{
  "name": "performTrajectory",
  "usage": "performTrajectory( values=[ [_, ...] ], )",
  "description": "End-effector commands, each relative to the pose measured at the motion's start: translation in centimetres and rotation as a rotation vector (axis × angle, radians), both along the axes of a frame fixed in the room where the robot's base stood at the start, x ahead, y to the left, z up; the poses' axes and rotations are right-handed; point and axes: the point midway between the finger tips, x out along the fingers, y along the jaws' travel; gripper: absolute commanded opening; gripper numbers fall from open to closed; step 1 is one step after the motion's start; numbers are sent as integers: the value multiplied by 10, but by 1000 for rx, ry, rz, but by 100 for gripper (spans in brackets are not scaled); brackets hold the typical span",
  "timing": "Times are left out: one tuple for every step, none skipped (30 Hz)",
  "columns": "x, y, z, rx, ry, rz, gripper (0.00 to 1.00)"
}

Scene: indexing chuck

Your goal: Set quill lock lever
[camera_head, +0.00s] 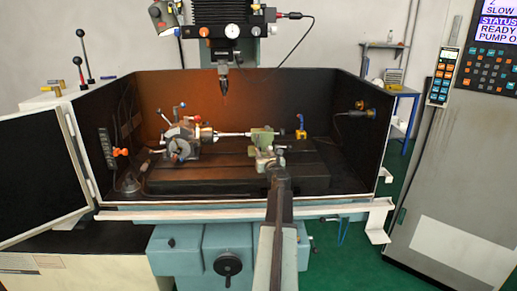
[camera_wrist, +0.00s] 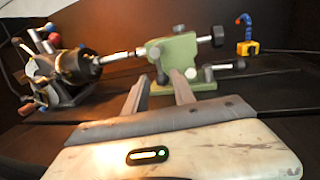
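The green tailstock (camera_wrist: 176,52) stands ahead of my gripper (camera_wrist: 161,80) in the wrist view; it also shows in the head view (camera_head: 264,138). A silver rod with dark ends (camera_wrist: 225,66) sticks out to the right, low on the tailstock; it may be the quill lock lever, but I cannot tell for sure. A black knob (camera_wrist: 217,35) on a shaft sits higher on the same side.
The indexing chuck (camera_head: 185,138) with its levers stands left, with a bar (camera_head: 232,134) running to the tailstock. A blue and yellow fitting (camera_head: 300,127) stands right of the tailstock. The spindle (camera_head: 225,75) hangs above. The enclosure's front rail (camera_head: 215,214) crosses below my arm.

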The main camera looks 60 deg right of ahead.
Motion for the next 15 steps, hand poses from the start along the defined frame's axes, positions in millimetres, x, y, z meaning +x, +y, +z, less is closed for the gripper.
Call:
performTrajectory(
  values=[
    [6, -6, 0, -1, 1, 1, 31],
    [9, -9, 0, -1, 1, 1, 31],
    [14, -14, 0, -1, 1, 2, 31],
    [18, -18, 0, -1, 1, 2, 31],
    [23, -22, 0, -1, 1, 2, 31],
    [29, -27, 0, -2, 2, 2, 31],
    [34, -31, 0, -2, 2, 3, 31],
    [38, -35, 0, -2, 2, 3, 31],
    [43, -40, 0, -2, 2, 3, 31],
    [47, -43, 0, -2, 2, 3, 31],
    [49, -45, 0, -2, 2, 3, 31],
    [52, -47, 0, -3, 3, 3, 31],
    [53, -48, 0, -3, 3, 3, 31],
    [54, -49, 0, -3, 3, 3, 31],
    [54, -48, 0, -2, 3, 3, 31]
  ],
)
